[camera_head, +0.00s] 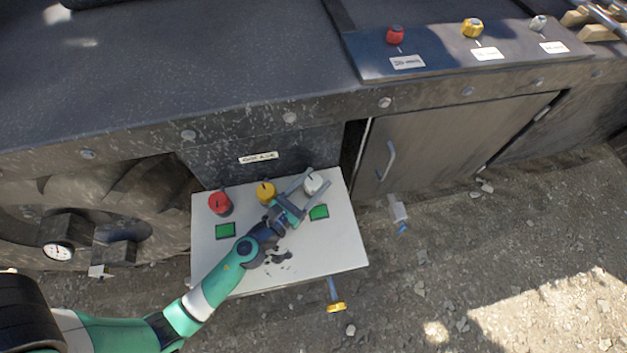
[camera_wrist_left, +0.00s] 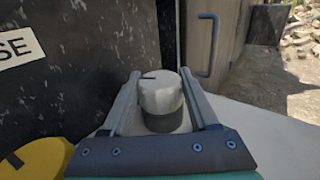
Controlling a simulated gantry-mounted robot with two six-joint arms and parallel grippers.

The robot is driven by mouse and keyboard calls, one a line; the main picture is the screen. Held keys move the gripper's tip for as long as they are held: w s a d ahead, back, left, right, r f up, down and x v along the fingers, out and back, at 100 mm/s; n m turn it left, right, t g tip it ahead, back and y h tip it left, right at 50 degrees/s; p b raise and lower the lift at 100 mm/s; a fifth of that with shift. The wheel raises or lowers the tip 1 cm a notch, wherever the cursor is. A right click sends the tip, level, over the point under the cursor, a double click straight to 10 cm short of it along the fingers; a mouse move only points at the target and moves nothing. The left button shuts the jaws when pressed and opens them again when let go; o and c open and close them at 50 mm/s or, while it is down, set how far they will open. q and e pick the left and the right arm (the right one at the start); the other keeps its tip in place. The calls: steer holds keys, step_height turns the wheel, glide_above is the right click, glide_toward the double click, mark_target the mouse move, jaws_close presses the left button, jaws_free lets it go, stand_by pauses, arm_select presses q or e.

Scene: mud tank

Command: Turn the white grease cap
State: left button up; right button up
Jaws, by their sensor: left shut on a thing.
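The white grease cap (camera_head: 312,184) stands at the right end of a row of caps on a pale panel (camera_head: 330,252). In the left wrist view the white cap (camera_wrist_left: 161,94) is upright on a dark base, with a short dark mark on its top. My left gripper (camera_head: 311,180) has its two fingers on either side of the cap and is shut on it. The same gripper shows in the left wrist view (camera_wrist_left: 160,100). My right gripper is not in view.
A yellow cap (camera_head: 266,192) and a red cap (camera_head: 219,203) stand left of the white one. Two green squares lie on the panel. A dark wall with a label (camera_head: 258,158) rises behind. A cabinet door with a handle (camera_head: 387,160) is to the right.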

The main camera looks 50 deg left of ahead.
arm_select(q)
steer(key=o, duration=1.4)
steer(key=shift+c, duration=0.2)
steer(key=shift+w+y, duration=0.1)
steer(key=shift+y, duration=0.2)
